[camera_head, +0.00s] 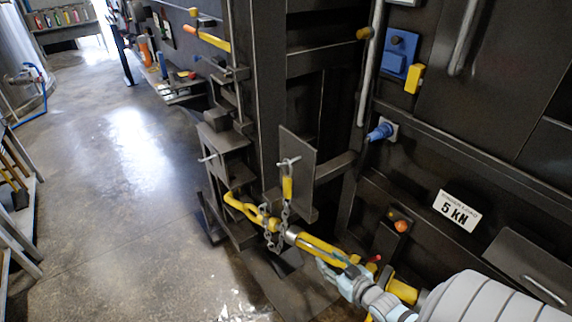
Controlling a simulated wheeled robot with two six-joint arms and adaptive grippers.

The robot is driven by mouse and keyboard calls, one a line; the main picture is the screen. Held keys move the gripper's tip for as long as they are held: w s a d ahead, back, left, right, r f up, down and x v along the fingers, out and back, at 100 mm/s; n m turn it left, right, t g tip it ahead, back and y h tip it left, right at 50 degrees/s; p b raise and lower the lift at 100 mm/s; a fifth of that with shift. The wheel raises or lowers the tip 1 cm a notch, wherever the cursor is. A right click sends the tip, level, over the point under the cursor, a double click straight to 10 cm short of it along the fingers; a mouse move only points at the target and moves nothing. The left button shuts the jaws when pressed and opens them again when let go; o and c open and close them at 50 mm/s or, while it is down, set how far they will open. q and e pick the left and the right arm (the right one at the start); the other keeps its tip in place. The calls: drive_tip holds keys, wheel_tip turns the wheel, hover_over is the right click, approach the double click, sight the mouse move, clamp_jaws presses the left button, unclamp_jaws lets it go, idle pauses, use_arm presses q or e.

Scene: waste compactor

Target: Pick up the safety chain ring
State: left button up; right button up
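A grey metal safety chain (284,217) hangs below a short yellow piece (287,188) and a small T-shaped pin on a dark plate. Its links loop down beside a bent yellow bar (243,207). I cannot clearly make out which part is the ring. My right gripper (332,262) reaches in from the lower right, close to the lower right of the chain. A straight yellow bar (318,245) runs from the chain toward its fingers. I cannot tell whether the fingers touch or grip anything. My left gripper is out of view.
The dark compactor frame (270,90) rises behind the chain. On the right panel are a blue knob (381,131), a blue box (399,52) and a "5 KN" sign (457,211). The floor (120,220) at left is clear. A rack (14,215) stands at the far left.

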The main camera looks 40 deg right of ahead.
sight(290, 183)
drive_tip(key=w+r+t+y+p, duration=0.1)
drive_tip(key=w+r+t, duration=0.15)
drive_tip(key=r, duration=0.65)
drive_tip(key=w+r+t+p, duration=0.15)
drive_tip(key=w+r, duration=0.25)
drive_tip(key=r, duration=0.5)
drive_tip(key=shift+n+t, duration=0.3)
drive_tip(key=w+b, duration=0.4)
drive_tip(key=w, duration=0.1)
drive_tip(key=w+b, duration=0.2)
drive_tip(key=w, duration=0.1)
drive_tip(key=shift+w+a+f, duration=0.25)
drive_tip(key=shift+a, duration=0.05)
drive_tip(key=shift+w+b, duration=0.3)
drive_tip(key=shift+w, duration=0.05)
drive_tip(key=shift+w+f+b, duration=0.1)
drive_tip(key=shift+w+b, duration=0.35)
drive_tip(key=shift+b, duration=0.3)
drive_tip(key=w+p, duration=0.1)
drive_tip(key=w, duration=0.1)
drive_tip(key=w+r+p, duration=0.1)
drive_tip(key=shift+w, duration=0.35)
drive_tip(key=shift+w+f, duration=0.1)
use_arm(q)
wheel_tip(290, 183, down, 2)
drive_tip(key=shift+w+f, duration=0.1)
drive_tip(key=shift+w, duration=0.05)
use_arm(e)
clamp_jaws()
